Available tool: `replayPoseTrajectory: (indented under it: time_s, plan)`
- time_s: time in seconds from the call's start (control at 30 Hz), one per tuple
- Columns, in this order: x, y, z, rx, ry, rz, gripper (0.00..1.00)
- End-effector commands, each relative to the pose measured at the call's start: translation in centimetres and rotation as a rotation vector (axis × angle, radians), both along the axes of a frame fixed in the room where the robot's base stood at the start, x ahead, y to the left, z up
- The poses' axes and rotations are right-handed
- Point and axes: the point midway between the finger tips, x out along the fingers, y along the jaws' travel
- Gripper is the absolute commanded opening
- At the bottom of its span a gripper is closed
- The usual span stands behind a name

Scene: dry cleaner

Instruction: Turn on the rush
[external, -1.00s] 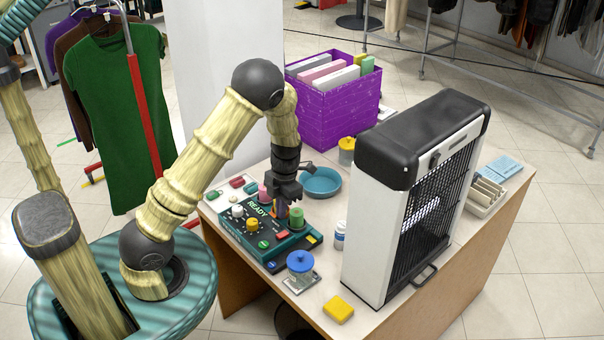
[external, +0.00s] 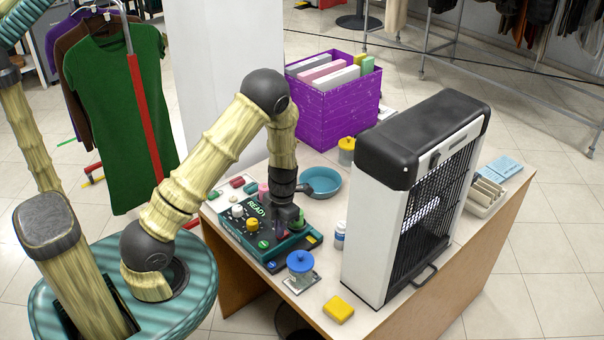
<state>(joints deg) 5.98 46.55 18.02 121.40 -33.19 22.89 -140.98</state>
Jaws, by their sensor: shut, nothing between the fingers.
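The dark teal control panel (external: 287,246) lies on the table, with a lit READY sign (external: 257,210). It carries a white knob (external: 237,211), a yellow knob (external: 252,224), a pink knob (external: 263,190), a green knob (external: 299,216) and several coloured buttons. The labels are too small to read, so I cannot tell which control is the rush. My gripper (external: 283,229) is shut and empty, pointing down low over the panel's right part, just left of the green knob and partly covering it. The fingertips are dark and hard to make out; I cannot tell whether they touch a control.
A tall black-and-white machine (external: 377,220) stands right of the panel.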

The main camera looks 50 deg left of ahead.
Motion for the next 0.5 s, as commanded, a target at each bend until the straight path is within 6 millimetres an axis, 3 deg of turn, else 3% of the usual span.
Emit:
replayPoseTrajectory:
  time_s: [0.07,0.5]
  plan:
    - [-0.12,-0.03,-0.64,-0.003,-0.024,0.002,0.00]
    - [0.62,-0.05,0.07,-0.001,-0.019,-0.001,0.00]
